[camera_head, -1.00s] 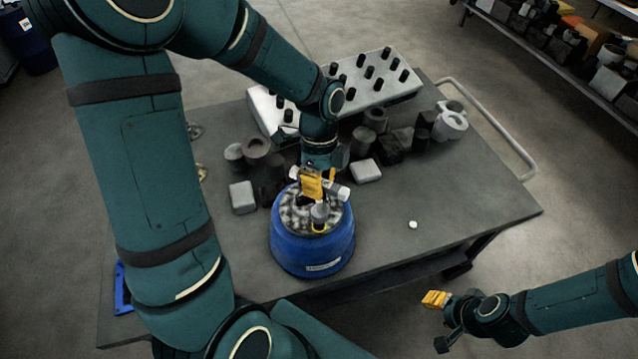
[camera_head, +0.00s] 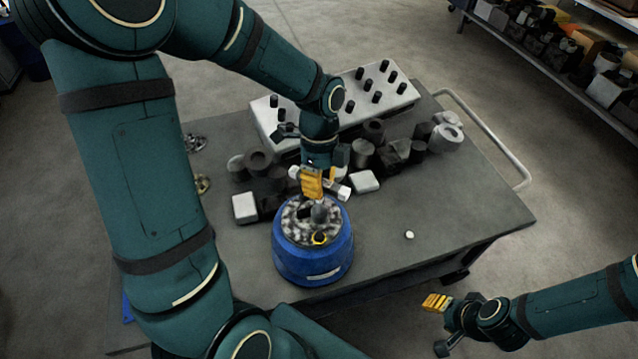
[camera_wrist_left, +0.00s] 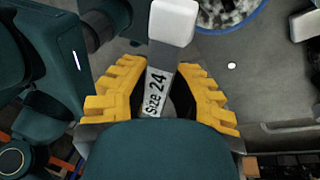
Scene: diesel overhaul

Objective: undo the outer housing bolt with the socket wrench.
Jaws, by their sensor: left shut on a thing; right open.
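My left gripper (camera_head: 312,184) is shut on the socket wrench, whose grey shaft (camera_wrist_left: 157,85) is marked "Size 24" in the left wrist view. The wrench's pale block-like end (camera_wrist_left: 172,20) points away from the jaws. In the head view, the gripper and wrench are over the back of the blue round housing (camera_head: 313,262). A grey cylindrical piece (camera_head: 319,213) hangs below the jaws, apart from a yellow ring (camera_head: 319,239) on the housing's mottled top. I cannot make out the outer bolt clearly. My right gripper (camera_head: 437,302) is open and empty, off the table's front right.
A grey tray with black pegs (camera_head: 390,97) lies at the table's back. Several dark and pale parts (camera_head: 375,131) crowd between it and the housing. A small white piece (camera_head: 409,235) lies on the otherwise clear right side of the table (camera_head: 450,205). A rail (camera_head: 490,135) edges the table.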

